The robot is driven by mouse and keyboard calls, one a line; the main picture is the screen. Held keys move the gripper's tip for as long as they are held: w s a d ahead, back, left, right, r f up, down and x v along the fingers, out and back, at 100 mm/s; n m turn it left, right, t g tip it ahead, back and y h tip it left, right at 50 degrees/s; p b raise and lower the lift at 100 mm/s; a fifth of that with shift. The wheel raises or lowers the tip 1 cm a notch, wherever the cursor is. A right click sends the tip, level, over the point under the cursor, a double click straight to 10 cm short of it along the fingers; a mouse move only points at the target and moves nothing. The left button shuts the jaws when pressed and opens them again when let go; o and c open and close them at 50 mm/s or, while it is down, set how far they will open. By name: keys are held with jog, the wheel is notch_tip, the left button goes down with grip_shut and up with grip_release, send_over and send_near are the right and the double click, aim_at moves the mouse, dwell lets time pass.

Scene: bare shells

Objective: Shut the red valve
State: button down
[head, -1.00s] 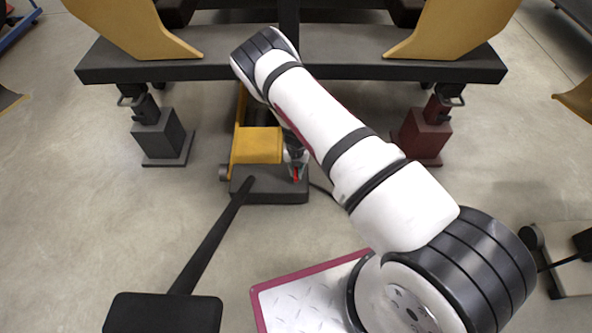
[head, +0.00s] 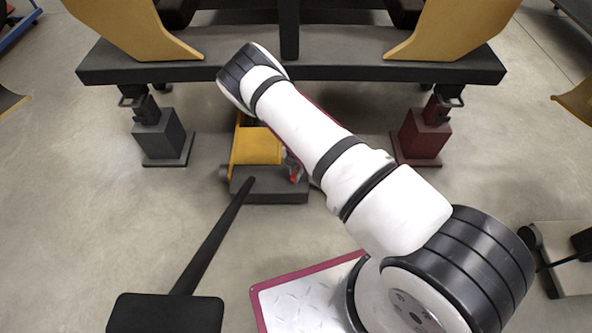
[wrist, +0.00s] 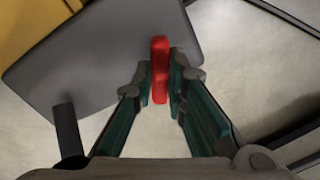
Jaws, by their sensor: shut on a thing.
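The red valve (wrist: 160,68) is a narrow red handle at the edge of a dark grey block (wrist: 90,60). In the wrist view it stands between my gripper's fingertips (wrist: 160,90), which are closed on it. In the head view the red valve (head: 295,174) shows as a small red patch at the right end of the dark block (head: 270,192). My arm covers part of it there, and my gripper is mostly hidden behind the arm.
A yellow body (head: 256,147) adjoins the block. A long black handle (head: 212,235) slopes from the block toward the front left. A dark grey stand (head: 160,135) and a dark red stand (head: 422,137) stand under a black beam (head: 180,65).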

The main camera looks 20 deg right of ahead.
jog(key=m, duration=1.2)
jog(key=shift+m, duration=0.4)
dwell(0.3)
jog(key=c, duration=1.6)
grip_release()
jog(key=shift+r, duration=0.1)
notch_tip(320, 180, up, 12)
